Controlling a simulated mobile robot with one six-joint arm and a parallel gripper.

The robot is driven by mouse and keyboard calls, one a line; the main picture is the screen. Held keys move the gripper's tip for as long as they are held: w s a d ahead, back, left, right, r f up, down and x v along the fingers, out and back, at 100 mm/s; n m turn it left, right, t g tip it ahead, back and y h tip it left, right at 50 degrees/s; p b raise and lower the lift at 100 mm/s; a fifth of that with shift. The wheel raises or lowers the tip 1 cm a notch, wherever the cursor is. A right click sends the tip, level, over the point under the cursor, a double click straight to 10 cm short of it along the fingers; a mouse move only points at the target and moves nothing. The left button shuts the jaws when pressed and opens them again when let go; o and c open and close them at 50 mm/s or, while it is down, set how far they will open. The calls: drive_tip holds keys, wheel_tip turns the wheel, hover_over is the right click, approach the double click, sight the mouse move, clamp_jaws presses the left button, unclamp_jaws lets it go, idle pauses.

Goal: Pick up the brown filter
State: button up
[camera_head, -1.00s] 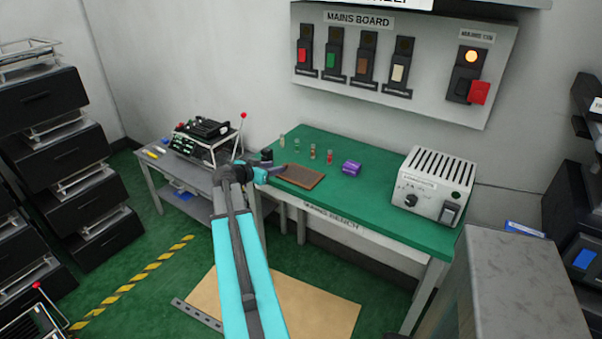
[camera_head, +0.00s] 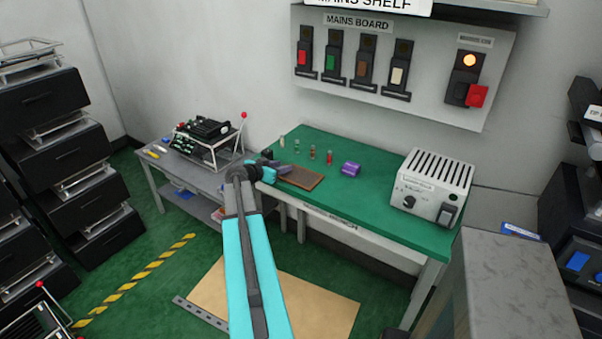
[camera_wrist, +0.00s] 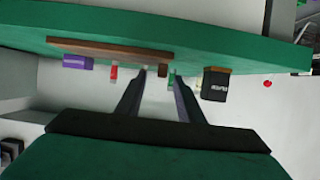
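The brown filter (camera_head: 312,152) is a small upright piece on the green bench (camera_head: 385,205), in a row with a pale, a green (camera_head: 297,145) and a red filter (camera_head: 329,158). My gripper (camera_head: 285,169) is over the bench's left end, beside the brown flat tray (camera_head: 303,178) and short of the row. In the wrist view, where the bench appears upside down, my gripper (camera_wrist: 158,76) is open, its two dark fingers apart. A small brownish piece (camera_wrist: 163,70) shows between the fingertips, farther off; I cannot tell for sure which filter it is.
A purple piece (camera_head: 351,169) lies right of the row. A white slotted box (camera_head: 434,187) stands at the bench's right end. A grey side table (camera_head: 187,181) with a wire-framed device is at left. The mains board (camera_head: 400,75) hangs on the wall above.

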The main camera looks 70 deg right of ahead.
drive_tip(key=shift+x, duration=0.8)
clamp_jaws()
